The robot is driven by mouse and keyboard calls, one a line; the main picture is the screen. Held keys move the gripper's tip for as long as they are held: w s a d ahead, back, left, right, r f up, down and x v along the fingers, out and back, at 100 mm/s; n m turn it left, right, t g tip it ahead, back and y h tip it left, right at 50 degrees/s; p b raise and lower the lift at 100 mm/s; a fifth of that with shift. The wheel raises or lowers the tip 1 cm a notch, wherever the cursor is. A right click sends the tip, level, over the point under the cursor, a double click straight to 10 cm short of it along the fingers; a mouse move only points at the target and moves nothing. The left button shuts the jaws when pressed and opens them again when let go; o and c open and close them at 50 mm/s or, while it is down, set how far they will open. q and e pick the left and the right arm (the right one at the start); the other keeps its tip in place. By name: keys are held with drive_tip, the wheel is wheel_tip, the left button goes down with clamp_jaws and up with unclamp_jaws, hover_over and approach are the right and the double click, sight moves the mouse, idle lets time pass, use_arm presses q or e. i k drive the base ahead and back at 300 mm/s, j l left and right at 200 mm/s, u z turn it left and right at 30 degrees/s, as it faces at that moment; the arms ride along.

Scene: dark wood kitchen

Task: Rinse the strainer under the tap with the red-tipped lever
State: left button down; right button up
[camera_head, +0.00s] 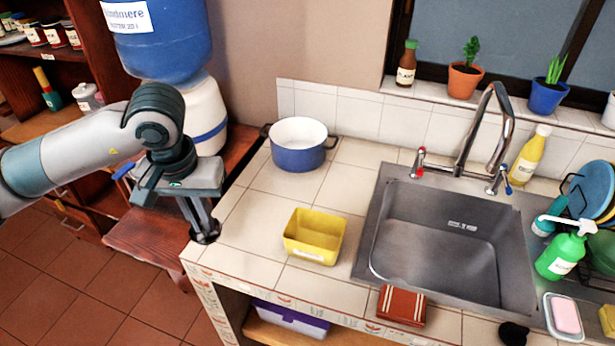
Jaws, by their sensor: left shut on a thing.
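My left gripper (203,228) points down over the left edge of the tiled counter. It is shut on a small dark thing (206,238) at its fingertips, mostly hidden; I cannot tell whether this is the strainer. No other strainer is clear in view. The tall metal tap (487,120) stands behind the sink (440,245), its spout bent over the basin. The red-tipped lever (419,163) is on the tap's left, and a blue-tipped lever (499,180) is on its right. No water shows. My right gripper is not in view.
A yellow tub (314,237) and a blue pot (298,145) stand between my left gripper and the sink. A brown striped cloth (402,306) lies at the front edge. A green pump bottle (562,253) and a dish rack with blue plates (590,190) stand right of the sink.

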sight(421, 152)
drive_tip(key=k+l+z, duration=0.1)
drive_tip(key=l+z, duration=0.25)
drive_tip(key=l, duration=0.2)
drive_tip(key=k+l+z, duration=0.1)
drive_tip(key=l+z, duration=0.25)
drive_tip(key=l, duration=0.25)
drive_tip(key=l+z, duration=0.35)
drive_tip(key=l, duration=0.25)
